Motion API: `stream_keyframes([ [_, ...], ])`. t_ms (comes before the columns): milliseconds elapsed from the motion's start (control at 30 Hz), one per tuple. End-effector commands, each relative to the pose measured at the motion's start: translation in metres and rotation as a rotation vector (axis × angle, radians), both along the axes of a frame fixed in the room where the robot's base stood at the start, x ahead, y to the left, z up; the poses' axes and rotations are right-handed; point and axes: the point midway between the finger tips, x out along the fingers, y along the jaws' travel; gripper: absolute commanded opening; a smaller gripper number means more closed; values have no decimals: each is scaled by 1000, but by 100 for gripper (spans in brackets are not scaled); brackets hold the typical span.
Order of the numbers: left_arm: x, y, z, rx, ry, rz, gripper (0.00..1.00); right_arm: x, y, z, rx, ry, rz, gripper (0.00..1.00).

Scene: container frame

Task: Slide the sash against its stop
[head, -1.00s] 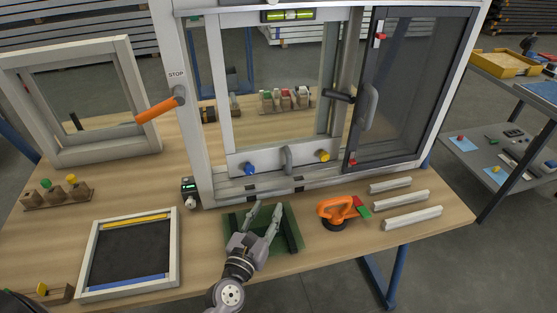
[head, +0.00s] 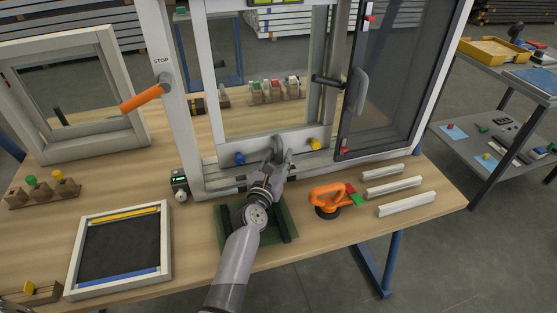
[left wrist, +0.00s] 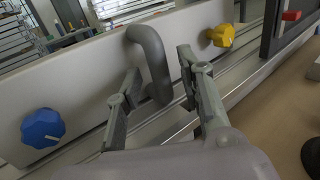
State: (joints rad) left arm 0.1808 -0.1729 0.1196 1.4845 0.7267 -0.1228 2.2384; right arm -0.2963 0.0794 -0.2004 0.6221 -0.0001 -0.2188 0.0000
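The pale sash (head: 258,156) stands in the tall window frame (head: 183,110). Its lower rail has a grey handle (head: 277,146) between a blue knob (head: 240,159) and a yellow knob (head: 313,144). The left wrist view shows the handle (left wrist: 152,62), blue knob (left wrist: 42,128) and yellow knob (left wrist: 221,36) up close. My left gripper (head: 279,157) is at the handle. In the left wrist view, its open fingers (left wrist: 157,62) are on either side of the handle, with gaps visible. A STOP label (head: 161,61) is on the left post, above an orange lever (head: 142,97). My right gripper is out of view.
A dark screened panel (head: 395,75) stands right of the sash.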

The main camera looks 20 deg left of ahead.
Motion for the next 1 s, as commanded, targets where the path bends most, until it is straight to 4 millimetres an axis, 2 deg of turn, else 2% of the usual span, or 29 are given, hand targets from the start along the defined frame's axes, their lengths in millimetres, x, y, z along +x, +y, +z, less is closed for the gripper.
stream_keyframes([
  [300,3,0,0,0,0,0,36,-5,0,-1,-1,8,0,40],
  [833,3,0,0,0,0,0,0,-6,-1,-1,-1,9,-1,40],
  [1000,2,0,0,0,0,0,0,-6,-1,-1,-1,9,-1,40],
])
